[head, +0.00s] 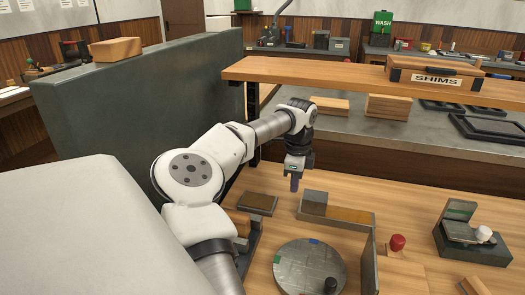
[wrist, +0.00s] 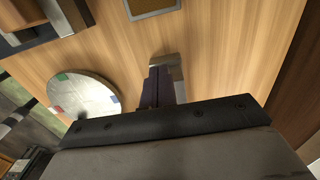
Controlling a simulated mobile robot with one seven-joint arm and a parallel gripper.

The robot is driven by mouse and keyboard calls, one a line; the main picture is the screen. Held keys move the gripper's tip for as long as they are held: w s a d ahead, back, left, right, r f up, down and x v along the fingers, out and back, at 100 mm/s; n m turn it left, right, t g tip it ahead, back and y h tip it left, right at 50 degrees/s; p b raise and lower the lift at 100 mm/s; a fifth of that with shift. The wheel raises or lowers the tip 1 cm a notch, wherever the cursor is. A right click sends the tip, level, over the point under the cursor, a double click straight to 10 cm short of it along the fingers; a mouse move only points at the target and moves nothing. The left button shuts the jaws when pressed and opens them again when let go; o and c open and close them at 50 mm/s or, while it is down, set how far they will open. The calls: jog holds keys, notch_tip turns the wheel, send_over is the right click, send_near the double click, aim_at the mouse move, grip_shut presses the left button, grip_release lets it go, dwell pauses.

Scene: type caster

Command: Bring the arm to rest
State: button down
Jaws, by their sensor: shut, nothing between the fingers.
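My arm reaches out from the lower left over the wooden bench (head: 350,182) in the head view, bent at the elbow, with the wrist pointing down. My gripper (head: 294,185) hangs above the bench, near the grey block (head: 314,202) on a wooden-topped tray (head: 350,215). Its narrow dark fingers are together, with nothing held. In the wrist view the closed fingers (wrist: 158,88) show against the bench top, and part of what lies beneath them is hidden.
A round grey disc (head: 305,265) with coloured marks and a black knob lies nearby. A metal fixture with a white knob (head: 470,240) and a red knob (head: 397,243) stand to the right. A raised wooden shelf (head: 340,78) carries a SHIMS box (head: 435,75). A green-grey panel (head: 130,100) stands left.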

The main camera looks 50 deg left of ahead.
jog(key=s+a, duration=0.1)
jog(key=a, duration=0.1)
jog(key=s+a, duration=0.2)
jog(key=a, duration=0.1)
jog(key=s+a+b, duration=0.1)
jog(key=s+a, duration=0.1)
jog(key=shift+s+a, duration=0.15)
jog(key=shift+a, duration=0.2)
